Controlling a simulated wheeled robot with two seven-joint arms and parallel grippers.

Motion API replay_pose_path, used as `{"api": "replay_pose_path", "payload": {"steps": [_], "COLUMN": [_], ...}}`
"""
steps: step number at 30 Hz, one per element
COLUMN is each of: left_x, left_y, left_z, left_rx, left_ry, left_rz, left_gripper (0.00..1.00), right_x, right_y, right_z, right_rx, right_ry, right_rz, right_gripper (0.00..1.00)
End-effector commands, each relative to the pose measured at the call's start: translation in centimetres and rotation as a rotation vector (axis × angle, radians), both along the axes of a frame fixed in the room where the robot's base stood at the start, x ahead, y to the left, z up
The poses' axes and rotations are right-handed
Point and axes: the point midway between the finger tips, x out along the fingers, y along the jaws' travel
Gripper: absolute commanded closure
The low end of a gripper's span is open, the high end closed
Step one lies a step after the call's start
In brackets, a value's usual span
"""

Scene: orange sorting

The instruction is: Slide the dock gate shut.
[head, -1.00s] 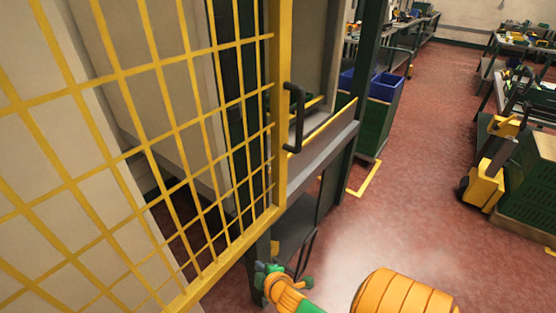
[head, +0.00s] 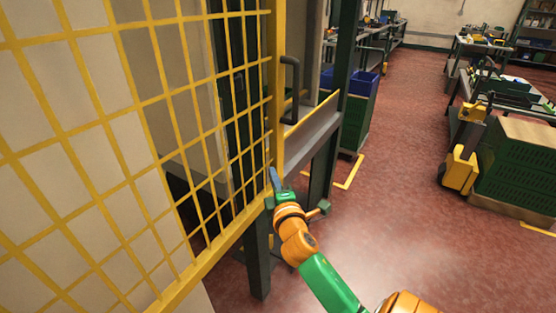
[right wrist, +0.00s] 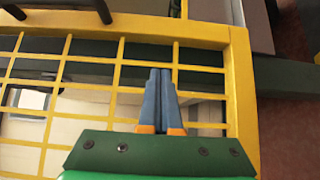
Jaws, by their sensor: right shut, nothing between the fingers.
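The dock gate (head: 187,103) is a yellow mesh panel filling the left of the head view. Its upright edge post (head: 279,100) carries a black vertical handle (head: 290,88). My right gripper (head: 274,178) is in front of the post's lower part, below the handle. In the right wrist view its two blue fingers (right wrist: 160,92) are together and empty, over the gate mesh (right wrist: 117,88) near the yellow frame. I cannot tell whether they touch the gate. The handle also shows at the top left of that view (right wrist: 102,12). My left gripper is not in view.
A grey ledge with a yellow edge (head: 312,115) and a dark green post (head: 338,100) stand right of the gate. A green bin (head: 358,118) stands behind. A yellow pallet truck (head: 462,160) and green crate (head: 520,175) are at the right. Red floor between is clear.

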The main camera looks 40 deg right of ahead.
Motion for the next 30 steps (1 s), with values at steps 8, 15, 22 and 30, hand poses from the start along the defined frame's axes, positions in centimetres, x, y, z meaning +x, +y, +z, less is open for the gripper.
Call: {"api": "replay_pose_path", "payload": {"steps": [8,15,22,30], "left_x": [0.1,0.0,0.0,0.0], "left_y": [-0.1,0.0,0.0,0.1], "left_z": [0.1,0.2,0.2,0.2], "left_rx": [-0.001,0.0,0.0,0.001], "left_ry": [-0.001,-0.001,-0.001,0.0], "left_rz": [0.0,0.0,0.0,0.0], "left_gripper": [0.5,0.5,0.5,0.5], "right_x": [4.4,5.0,5.0,5.0], "right_y": [-3.5,-6.1,-6.3,-6.5], "right_z": [0.0,-0.1,-0.1,-0.1], "right_rx": [-0.002,0.001,0.002,0.002], "right_ry": [0.002,0.002,0.001,0.001], "right_rz": [-0.001,0.001,0.002,0.002], "right_gripper": [1.0,1.0,1.0,1.0]}}
